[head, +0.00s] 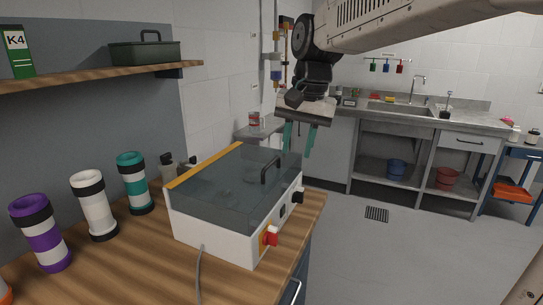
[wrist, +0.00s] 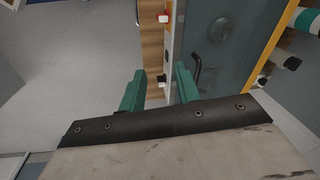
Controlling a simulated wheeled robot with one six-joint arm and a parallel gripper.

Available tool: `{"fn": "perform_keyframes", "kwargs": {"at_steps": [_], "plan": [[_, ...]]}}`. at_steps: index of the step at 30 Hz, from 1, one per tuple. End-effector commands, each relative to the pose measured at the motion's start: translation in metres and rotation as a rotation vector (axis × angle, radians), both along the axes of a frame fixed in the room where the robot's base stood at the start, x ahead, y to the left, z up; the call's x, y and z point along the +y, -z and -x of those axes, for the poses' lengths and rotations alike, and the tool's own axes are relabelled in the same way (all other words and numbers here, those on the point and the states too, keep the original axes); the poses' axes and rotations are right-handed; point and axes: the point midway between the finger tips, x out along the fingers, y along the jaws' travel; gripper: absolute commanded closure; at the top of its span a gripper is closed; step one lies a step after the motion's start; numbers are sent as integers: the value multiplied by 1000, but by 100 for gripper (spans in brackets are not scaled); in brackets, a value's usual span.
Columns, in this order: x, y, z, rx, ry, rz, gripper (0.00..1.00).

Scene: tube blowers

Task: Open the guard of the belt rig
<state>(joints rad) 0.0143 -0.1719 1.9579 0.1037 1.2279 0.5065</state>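The belt rig (head: 215,236) is a white box on the wooden bench, with a red knob (head: 270,238) on its front side. Its clear grey guard (head: 222,185) lies shut over the top, with a yellow strip (head: 206,165) along the back edge. A black handle (head: 264,172) stands on the guard near the front edge. My gripper (head: 299,140) is open and empty, above and past the handle end of the rig. In the wrist view, the handle (wrist: 196,72) lies just right of the right fingertip, not between the fingers of my gripper (wrist: 160,84); the guard (wrist: 228,70) fills the upper right.
Purple (head: 42,233), white (head: 94,205) and teal (head: 134,183) banded tubes stand on the bench left of the rig. A grey cable (head: 199,270) runs from its front. A wooden shelf (head: 90,77) hangs above. The floor (head: 400,260) right of the bench is clear.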

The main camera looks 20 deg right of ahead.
Motion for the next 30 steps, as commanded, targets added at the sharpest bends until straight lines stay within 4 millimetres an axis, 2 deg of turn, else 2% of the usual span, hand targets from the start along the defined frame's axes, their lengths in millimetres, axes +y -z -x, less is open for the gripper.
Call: {"fn": "perform_keyframes", "kwargs": {"at_steps": [1, 3, 6, 9, 14, 24, 30], "plan": [[0, 0, -25, 6, 44, -14, 68], [1, -1, -53, 10, 102, -32, 68], [2, 0, -83, 16, 167, -54, 68], [2, 1, -102, 18, 209, -67, 68], [2, 8, -113, 20, 234, -75, 68], [9, 59, -119, 22, 233, -74, 68], [12, 76, -122, 19, 234, -74, 68]]}}
